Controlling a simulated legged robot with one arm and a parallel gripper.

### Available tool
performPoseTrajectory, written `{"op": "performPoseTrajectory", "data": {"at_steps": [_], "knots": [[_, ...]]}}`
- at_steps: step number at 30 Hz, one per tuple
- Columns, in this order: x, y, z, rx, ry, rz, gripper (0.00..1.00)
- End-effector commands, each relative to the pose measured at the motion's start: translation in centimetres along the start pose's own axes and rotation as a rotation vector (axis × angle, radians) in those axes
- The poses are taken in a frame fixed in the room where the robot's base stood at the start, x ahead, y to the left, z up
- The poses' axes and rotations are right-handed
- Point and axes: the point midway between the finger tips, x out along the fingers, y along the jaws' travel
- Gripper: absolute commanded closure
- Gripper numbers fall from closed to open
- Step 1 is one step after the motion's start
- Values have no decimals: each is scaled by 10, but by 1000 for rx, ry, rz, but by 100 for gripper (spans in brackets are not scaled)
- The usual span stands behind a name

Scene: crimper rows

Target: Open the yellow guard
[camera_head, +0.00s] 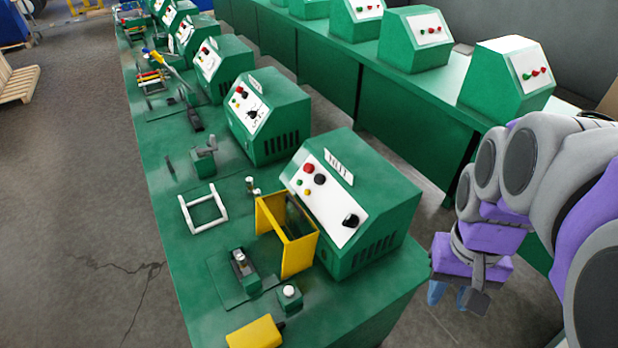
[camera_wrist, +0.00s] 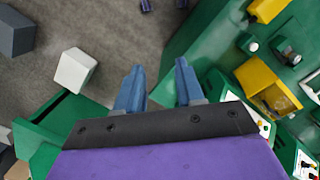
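The yellow guard (camera_head: 299,256) stands upright on the near part of the green bench, in front of the nearest green control box (camera_head: 385,200). It looks like a frame with yellow side panels and a gap between them. In the wrist view the yellow guard (camera_wrist: 262,85) shows at the right, beyond my fingers. My gripper (camera_head: 450,295) hangs to the right of the bench, apart from the guard, with blue fingers pointing down. In the wrist view my gripper (camera_wrist: 158,85) has its two fingers spread with nothing between them.
A yellow block (camera_head: 255,333) lies at the bench's near edge; a small green button post (camera_head: 290,296) and a clamp-like fixture (camera_head: 243,268) stand nearby. A white frame (camera_head: 204,208) lies farther left. A second green bench (camera_head: 410,100) runs behind.

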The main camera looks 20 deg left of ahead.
Motion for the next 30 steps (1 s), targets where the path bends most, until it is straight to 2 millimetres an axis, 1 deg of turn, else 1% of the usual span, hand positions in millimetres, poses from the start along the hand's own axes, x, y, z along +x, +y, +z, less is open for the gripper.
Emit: {"op": "performPoseTrajectory", "data": {"at_steps": [1,3,8,9,14,17,21,23,24,26,27,29,30], "knots": [[-9,-4,-20,-19,8,9,62],[-19,-11,-46,-46,16,20,62],[-40,-34,-101,-114,36,44,62],[-45,-41,-115,-132,43,50,62],[-58,-75,-165,-216,63,71,62],[-62,-100,-193,-273,73,82,62],[-64,-142,-227,-359,92,89,62],[-62,-160,-240,-398,95,92,62],[-62,-174,-247,-426,100,93,62],[-60,-194,-258,-466,107,94,62],[-58,-207,-264,-494,112,93,62],[-54,-228,-272,-535,119,90,62],[-51,-242,-276,-563,120,87,62]]}}
